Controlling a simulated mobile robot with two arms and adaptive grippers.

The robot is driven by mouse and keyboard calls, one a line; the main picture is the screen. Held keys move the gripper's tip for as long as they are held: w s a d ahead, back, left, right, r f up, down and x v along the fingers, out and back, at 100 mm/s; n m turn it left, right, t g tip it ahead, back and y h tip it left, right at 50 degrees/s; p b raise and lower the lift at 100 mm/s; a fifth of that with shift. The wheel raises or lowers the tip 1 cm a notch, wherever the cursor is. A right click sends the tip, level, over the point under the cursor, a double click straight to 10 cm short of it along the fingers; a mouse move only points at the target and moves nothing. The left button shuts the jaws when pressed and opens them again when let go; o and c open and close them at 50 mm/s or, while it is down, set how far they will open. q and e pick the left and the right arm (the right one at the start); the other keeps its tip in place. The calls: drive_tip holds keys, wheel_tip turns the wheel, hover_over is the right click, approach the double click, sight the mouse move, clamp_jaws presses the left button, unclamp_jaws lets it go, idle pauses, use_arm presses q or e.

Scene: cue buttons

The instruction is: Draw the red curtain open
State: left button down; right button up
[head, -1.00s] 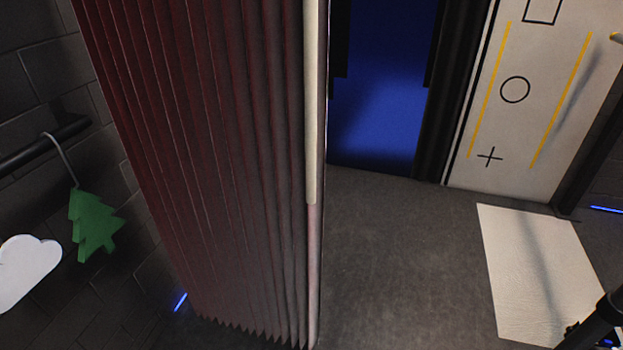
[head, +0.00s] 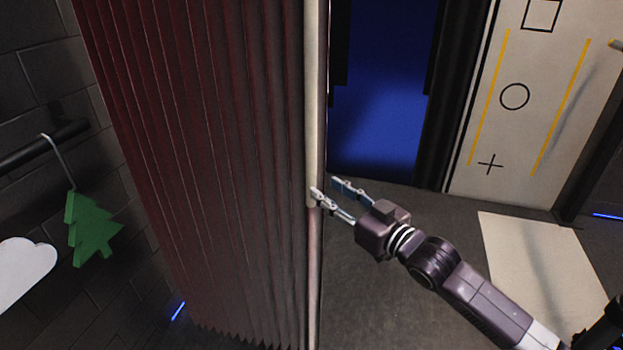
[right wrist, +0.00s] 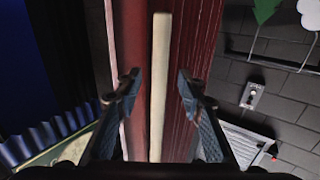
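The red curtain (head: 215,170) hangs in pleats at left centre of the head view. A pale upright bar (head: 312,90) runs down the upper part of its right edge. My right gripper (head: 326,188) comes in from the lower right, with its fingertips at the bar's lower part. It is open. In the right wrist view, the pale bar (right wrist: 160,85) lies between the spread fingers, with a gap on each side, and the red curtain (right wrist: 186,45) shows behind. My left gripper is not in view.
A green tree (head: 91,230) and a white cloud (head: 24,270) hang at the left brick wall. A blue-lit opening (head: 382,110) and a marked pale panel (head: 545,100) stand at the back right. A wall switch (right wrist: 252,95) shows in the right wrist view.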

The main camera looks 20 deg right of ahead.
sight(315, 182)
drive_tip(key=p+x, duration=0.1)
drive_tip(key=x, duration=0.5)
drive_tip(key=shift+w+a+p, duration=0.15)
drive_tip(key=shift+w+p, duration=0.2)
drive_tip(key=shift+p, duration=0.05)
drive_tip(key=shift+c, duration=0.6)
clamp_jaws()
